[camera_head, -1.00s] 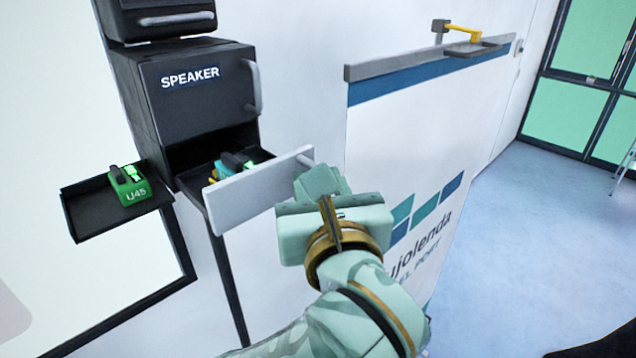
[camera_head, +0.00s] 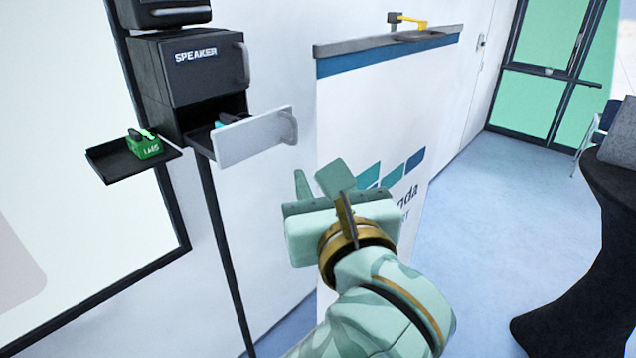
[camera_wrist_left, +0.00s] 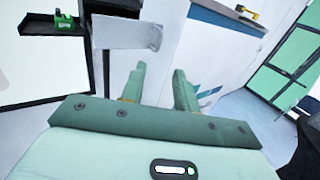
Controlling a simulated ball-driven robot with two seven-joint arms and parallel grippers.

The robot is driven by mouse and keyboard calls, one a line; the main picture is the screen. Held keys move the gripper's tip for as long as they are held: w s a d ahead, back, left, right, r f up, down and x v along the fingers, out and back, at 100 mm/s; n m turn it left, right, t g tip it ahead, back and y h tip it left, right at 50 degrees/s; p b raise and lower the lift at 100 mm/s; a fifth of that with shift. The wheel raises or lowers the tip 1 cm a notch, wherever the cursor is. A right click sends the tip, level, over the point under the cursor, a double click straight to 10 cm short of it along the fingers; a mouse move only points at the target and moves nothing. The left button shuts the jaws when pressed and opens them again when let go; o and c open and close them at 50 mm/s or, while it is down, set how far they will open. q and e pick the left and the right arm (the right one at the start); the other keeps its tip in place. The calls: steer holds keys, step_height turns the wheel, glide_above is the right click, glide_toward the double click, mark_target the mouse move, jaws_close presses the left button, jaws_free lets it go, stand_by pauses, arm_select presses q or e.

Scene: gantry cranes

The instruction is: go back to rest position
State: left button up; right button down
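My left gripper (camera_head: 318,175) is open and empty in the middle of the head view. It is in front of the white panel, below and to the right of the pulled-out drawer (camera_head: 262,135), apart from its handle. In the left wrist view, the two fingers of the left gripper (camera_wrist_left: 160,70) stand apart with nothing between them, and the drawer front (camera_wrist_left: 122,33) is beyond them. My right gripper is not in view.
A black speaker box (camera_head: 190,80) is above the drawer. A green U45 item (camera_head: 145,147) sits on a small black side shelf (camera_head: 108,165). A dark-draped table (camera_head: 610,225) stands at the right. Blue floor (camera_head: 480,210) is clear between.

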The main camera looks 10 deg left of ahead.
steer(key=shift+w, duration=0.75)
